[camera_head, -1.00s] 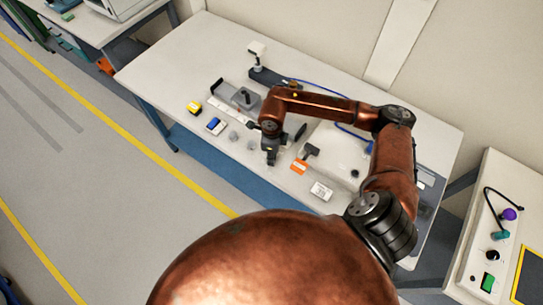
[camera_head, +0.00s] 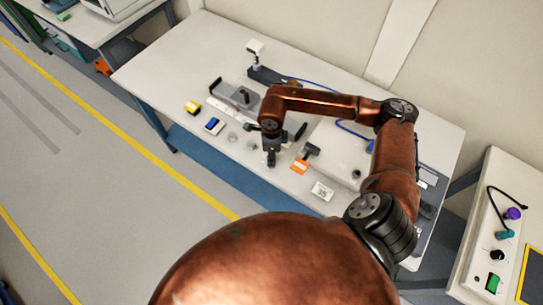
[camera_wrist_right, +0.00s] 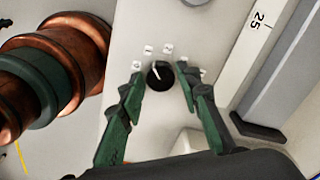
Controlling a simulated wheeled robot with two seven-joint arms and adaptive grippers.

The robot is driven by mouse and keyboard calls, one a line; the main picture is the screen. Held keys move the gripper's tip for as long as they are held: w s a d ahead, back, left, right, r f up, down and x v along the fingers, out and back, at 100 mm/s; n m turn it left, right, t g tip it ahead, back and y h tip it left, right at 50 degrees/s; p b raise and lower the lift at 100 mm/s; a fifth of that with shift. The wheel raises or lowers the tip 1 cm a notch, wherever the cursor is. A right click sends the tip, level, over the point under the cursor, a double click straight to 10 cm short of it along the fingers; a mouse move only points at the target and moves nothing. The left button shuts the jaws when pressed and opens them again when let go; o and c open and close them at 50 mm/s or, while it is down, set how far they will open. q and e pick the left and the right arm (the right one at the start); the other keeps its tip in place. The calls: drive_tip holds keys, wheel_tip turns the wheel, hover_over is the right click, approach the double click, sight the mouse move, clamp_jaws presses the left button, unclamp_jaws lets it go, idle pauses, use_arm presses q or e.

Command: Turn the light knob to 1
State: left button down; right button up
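A round black knob (camera_wrist_right: 160,77) with a white pointer line shows in the right wrist view on a pale panel (camera_wrist_right: 125,25). Its pointer points toward the upper part of the dial. Several small white labels sit in an arc above it; their figures are too small to read surely. My right gripper (camera_wrist_right: 160,72) is open around the knob, with one dark green finger on each side and gaps between fingers and knob. In the head view the right gripper (camera_head: 270,157) is over the front part of the table, hiding the knob. My left gripper is not in view.
The white table (camera_head: 170,60) holds a yellow item (camera_head: 192,107), a blue item (camera_head: 213,125), an orange item (camera_head: 299,166) and a white card (camera_head: 322,191). A pale control box (camera_head: 472,262) stands at right. A pale strip marked 25 (camera_wrist_right: 262,35) runs beside the panel.

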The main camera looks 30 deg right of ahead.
drive_tip(key=shift+o, duration=1)
drive_tip(key=shift+r, duration=0.1)
wheel_tip(320, 180, up, 12)
